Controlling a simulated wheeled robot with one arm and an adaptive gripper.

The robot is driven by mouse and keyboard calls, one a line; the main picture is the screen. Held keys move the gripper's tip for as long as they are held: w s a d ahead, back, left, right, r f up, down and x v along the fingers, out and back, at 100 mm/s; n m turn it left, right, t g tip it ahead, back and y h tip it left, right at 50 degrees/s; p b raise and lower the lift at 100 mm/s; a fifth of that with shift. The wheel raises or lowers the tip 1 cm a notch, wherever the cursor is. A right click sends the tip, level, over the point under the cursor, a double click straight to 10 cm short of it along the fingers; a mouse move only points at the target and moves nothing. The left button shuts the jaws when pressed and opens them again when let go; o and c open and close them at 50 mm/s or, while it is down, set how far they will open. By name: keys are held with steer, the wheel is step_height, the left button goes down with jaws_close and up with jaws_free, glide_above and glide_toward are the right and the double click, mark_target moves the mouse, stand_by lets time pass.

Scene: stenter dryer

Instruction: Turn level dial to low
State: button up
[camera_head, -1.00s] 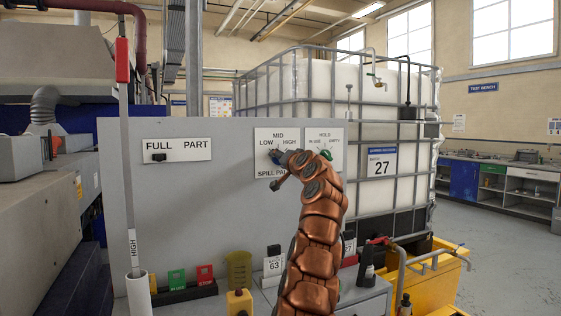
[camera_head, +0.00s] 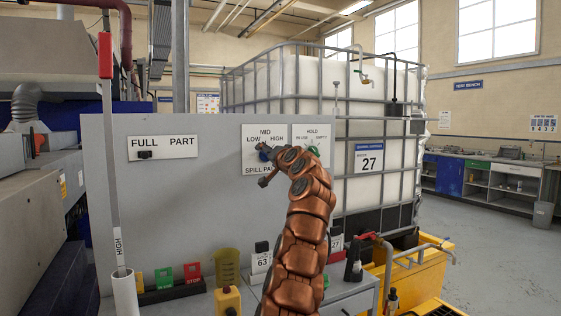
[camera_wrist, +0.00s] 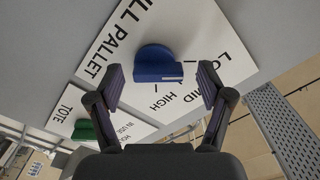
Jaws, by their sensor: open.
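The blue level dial (camera_wrist: 158,62) sits on a white plate (camera_wrist: 205,45) marked LOW, MID and HIGH, with PALLET readable on it in the wrist view. In the head view the dial (camera_head: 264,154) is partly covered by my gripper (camera_head: 256,164). In the wrist view my gripper (camera_wrist: 161,80) is open and empty, with one finger on each side of the dial's lower part. The fingers look apart from the dial; their depth to the panel is hard to judge. Which mark the dial points at is not clear.
A green dial (camera_wrist: 83,129) on the TOTE plate lies close beside the blue one. A FULL/PART switch (camera_head: 144,155) is further left on the grey panel. A tall lever with a red grip (camera_head: 105,55) stands at the left.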

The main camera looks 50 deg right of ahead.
steer(key=v, duration=1.1)
steer(key=shift+f, duration=0.15)
stand_by(0.8)
